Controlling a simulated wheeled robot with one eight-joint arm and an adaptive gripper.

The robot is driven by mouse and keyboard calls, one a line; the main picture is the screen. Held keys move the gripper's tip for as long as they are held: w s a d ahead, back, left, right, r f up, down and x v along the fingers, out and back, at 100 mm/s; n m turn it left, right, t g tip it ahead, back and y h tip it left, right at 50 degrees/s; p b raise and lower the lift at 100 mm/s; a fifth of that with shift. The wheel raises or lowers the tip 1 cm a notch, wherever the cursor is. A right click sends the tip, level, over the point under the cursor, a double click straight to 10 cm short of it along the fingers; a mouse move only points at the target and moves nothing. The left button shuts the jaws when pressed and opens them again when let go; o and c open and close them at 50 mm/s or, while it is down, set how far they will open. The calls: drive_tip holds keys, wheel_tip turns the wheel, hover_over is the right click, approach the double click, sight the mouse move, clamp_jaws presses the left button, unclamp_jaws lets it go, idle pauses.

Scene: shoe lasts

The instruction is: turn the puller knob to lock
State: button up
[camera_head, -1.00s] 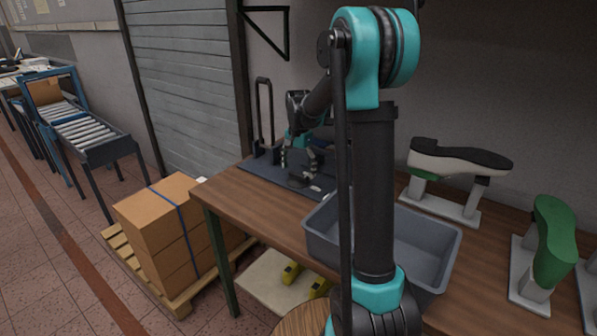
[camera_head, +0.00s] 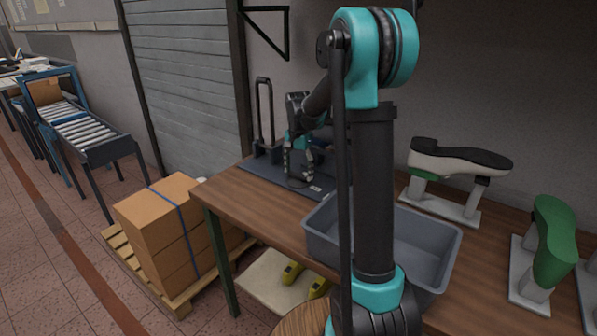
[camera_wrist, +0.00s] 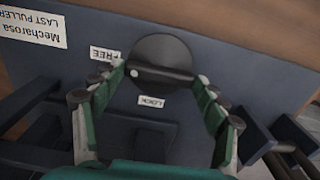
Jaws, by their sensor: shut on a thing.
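The puller knob (camera_wrist: 162,57) is a dark round knob with a raised bar, on the dark blue panel of the last puller in the wrist view. A white dot near the bar's left end points left and slightly down, nearer the FREE label (camera_wrist: 105,55) than the LOCK label (camera_wrist: 152,101), which lies below the knob. My gripper (camera_wrist: 163,76) is shut on the knob, its green-padded fingers at the left and right. In the head view, my gripper (camera_head: 298,174) is low over the puller's base plate (camera_head: 262,176); the knob is hidden there.
A grey bin (camera_head: 325,240) stands right of the puller on the wooden table (camera_head: 240,207). Shoe lasts on stands, one white and black (camera_head: 455,160) and one green (camera_head: 553,240), are further right. In the wrist view, a Mecharosa LAST PULLER label (camera_wrist: 30,27) is at upper left.

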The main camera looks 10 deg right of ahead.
drive_tip(key=shift+n, duration=0.3)
drive_tip(key=n, duration=0.8)
drive_tip(key=shift+n, duration=0.3)
drive_tip(key=n, duration=0.4)
drive_tip(key=shift+n, duration=2.2)
drive_tip(key=o, duration=1.2)
drive_tip(key=shift+c, duration=0.2)
